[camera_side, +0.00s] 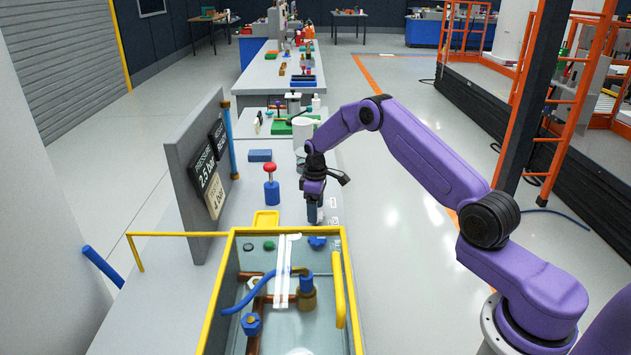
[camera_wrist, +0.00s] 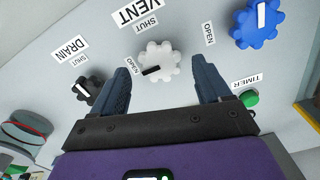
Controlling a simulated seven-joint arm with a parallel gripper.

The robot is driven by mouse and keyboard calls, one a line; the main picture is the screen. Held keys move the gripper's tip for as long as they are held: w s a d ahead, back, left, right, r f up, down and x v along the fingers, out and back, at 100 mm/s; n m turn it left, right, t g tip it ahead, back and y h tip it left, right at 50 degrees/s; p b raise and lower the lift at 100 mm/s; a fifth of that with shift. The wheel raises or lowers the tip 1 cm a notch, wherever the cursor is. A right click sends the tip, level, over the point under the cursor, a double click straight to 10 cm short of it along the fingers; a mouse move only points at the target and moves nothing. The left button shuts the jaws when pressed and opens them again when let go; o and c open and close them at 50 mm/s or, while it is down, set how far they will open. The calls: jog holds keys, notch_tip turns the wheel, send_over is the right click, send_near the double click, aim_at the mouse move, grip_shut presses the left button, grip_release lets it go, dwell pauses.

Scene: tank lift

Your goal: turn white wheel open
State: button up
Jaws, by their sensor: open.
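The white wheel (camera_wrist: 158,60) is a scalloped knob with a short black mark, under the VENT label (camera_wrist: 137,15). The mark points to the left of the wheel, toward an OPEN label (camera_wrist: 131,66); a SHUT label (camera_wrist: 147,26) is above it. My gripper (camera_wrist: 164,72) is open, with one finger on each side of the wheel. I cannot tell whether the fingers touch it. In the side view my gripper (camera_side: 315,212) points down at the bench's right edge, and the wheel does not show clearly there.
In the wrist view a black DRAIN wheel (camera_wrist: 88,91) is at left, a blue wheel (camera_wrist: 257,24) at upper right and a green TIMER button (camera_wrist: 250,98) at right. In the side view a yellow-rimmed tank (camera_side: 230,262) stands in front and a red-topped lever (camera_side: 271,185) to the left.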

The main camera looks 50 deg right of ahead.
notch_tip(320, 180, up, 16)
dwell(0.4)
jog(key=s+a+r+n, duration=0.2)
jog(key=s+a+r, duration=0.1)
jog(key=s+a, duration=0.6)
jog(key=s+a+r+n, duration=0.1)
jog(key=s+a+r, duration=0.3)
jog(key=s+a, duration=0.5)
jog(key=s+f+n, duration=0.2)
jog(key=s+n, duration=0.1)
jog(key=s, duration=2.4)
jog(key=shift+d, duration=0.2)
